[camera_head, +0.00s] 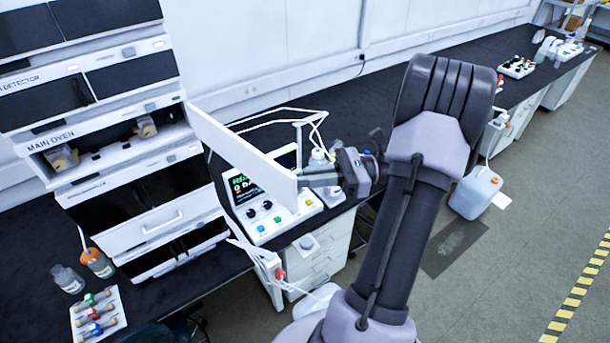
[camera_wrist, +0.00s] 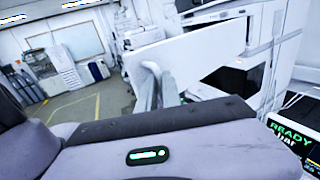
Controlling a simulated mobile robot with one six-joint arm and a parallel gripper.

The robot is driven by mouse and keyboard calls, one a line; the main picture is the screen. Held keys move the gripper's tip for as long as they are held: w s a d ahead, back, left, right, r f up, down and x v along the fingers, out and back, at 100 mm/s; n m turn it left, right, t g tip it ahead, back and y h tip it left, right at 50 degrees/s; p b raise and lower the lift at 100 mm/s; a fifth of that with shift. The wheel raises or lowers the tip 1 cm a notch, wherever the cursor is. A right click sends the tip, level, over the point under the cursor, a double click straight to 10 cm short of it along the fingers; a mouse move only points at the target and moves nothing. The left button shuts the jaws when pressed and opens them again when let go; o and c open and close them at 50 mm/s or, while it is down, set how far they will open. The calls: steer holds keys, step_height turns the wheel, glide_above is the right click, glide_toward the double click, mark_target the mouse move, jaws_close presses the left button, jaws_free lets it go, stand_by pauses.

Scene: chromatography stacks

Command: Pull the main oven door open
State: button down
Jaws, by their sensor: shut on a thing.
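The main oven (camera_head: 120,152) is in the stack at the left in the head view, with its label on the front and its interior exposed. Its white main oven door (camera_head: 240,150) stands swung wide open, hinged at the oven's right side and jutting toward the bench front. The door also shows in the wrist view (camera_wrist: 205,52). My gripper (camera_head: 318,180) is shut on the door near its free end, on its outer face. In the wrist view the gripper (camera_wrist: 158,85) meets the door's left part. The exact grip on the handle is hard to make out.
A control box with a lit screen (camera_head: 262,215) sits on the bench below the door. Bottles (camera_head: 97,262) and a vial rack (camera_head: 98,312) stand at the lower left. A white jug (camera_head: 475,193) is on the floor at right. The floor beyond is clear.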

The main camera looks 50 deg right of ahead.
steer(key=shift+a, duration=0.1)
steer(key=c, duration=1.8)
jaws_free()
steer(key=shift+o, duration=1.4)
steer(key=shift+w+f, duration=0.1)
steer(key=shift+w, duration=0.25)
steer(key=shift+s, duration=0.1)
